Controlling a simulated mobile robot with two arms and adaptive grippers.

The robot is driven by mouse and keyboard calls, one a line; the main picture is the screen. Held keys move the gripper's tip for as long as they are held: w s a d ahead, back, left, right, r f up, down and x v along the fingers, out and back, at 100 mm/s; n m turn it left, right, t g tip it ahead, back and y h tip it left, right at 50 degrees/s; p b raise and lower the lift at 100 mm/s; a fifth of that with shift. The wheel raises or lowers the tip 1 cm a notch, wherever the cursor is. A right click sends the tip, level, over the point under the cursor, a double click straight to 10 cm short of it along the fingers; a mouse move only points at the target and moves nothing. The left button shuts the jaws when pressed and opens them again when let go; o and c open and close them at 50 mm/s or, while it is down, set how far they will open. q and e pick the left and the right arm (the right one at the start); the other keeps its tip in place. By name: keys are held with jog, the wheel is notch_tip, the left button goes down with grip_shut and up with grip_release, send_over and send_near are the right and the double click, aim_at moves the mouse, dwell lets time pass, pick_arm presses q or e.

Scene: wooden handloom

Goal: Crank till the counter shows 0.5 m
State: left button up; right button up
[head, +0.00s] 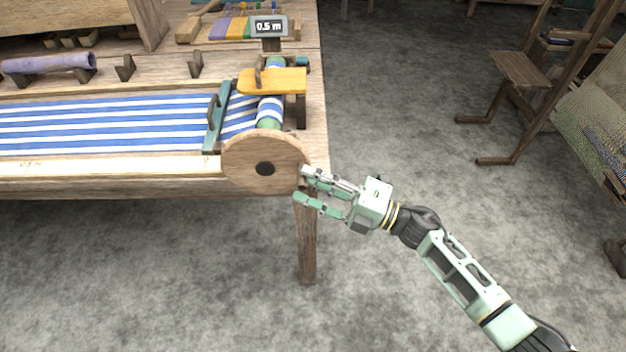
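The counter (270,26) stands at the back right of the bench and its display reads 0.5 m. The round wooden crank wheel (250,160) with a dark hub sits at the bench's front right corner. My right gripper (301,184) is just right of the wheel's rim, with its fingers spread apart. Its upper finger is at or very near the rim; I cannot tell whether it touches, and any crank handle there is not clear. Blue and white striped cloth (110,122) runs along the bench to a roller (269,112) behind the wheel. My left gripper is out of view.
A yellow wooden piece (272,81) lies over the roller, and a teal bar (217,118) crosses the cloth. A purple roll (48,63) rests at the left. A wooden stool-like frame (520,70) stands at the right. The grey floor between is clear.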

jog(key=shift+c, duration=0.5)
grip_shut()
